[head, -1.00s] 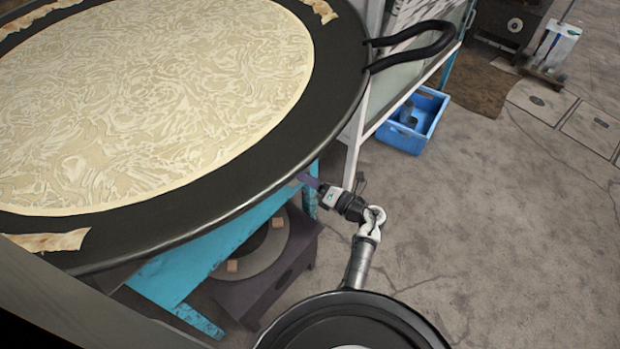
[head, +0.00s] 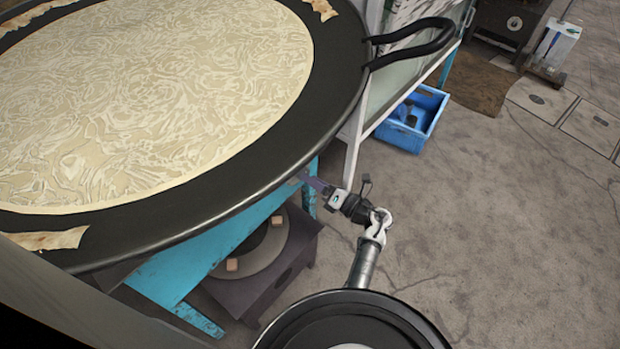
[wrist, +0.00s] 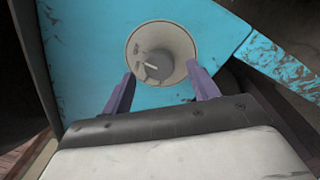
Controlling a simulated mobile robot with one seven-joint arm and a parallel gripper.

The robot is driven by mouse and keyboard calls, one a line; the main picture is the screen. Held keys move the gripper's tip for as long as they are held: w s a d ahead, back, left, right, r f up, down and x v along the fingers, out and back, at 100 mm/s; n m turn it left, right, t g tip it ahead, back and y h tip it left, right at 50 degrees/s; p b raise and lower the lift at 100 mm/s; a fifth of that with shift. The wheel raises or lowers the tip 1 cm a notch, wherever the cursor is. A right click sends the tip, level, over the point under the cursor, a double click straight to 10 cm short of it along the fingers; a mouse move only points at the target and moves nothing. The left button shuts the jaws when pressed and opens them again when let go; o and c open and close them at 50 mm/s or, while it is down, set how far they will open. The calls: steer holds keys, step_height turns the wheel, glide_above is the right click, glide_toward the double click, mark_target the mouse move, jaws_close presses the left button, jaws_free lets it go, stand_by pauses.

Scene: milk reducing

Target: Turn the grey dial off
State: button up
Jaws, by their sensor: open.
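The grey dial (wrist: 161,53) shows in the wrist view as a round, pale grey knob on a blue panel (wrist: 95,60). A short light mark shows on its face. My gripper (wrist: 160,85) is open, with its two purple fingers apart near the lower left and lower right of the dial. Nothing is between the fingers except the view of the dial; I cannot tell whether they touch it. In the head view my gripper (head: 316,183) reaches under the rim of the large pan, and the dial is hidden there.
A wide black pan (head: 335,100) of pale milk overhangs the blue stand (head: 185,265). A dark burner box (head: 262,285) sits beneath. A blue crate (head: 414,119) stands on the floor beside a white-framed cabinet (head: 352,140).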

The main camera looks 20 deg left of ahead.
steer(key=b+v, duration=0.2)
steer(key=v, duration=1)
steer(key=shift+r, duration=0.1)
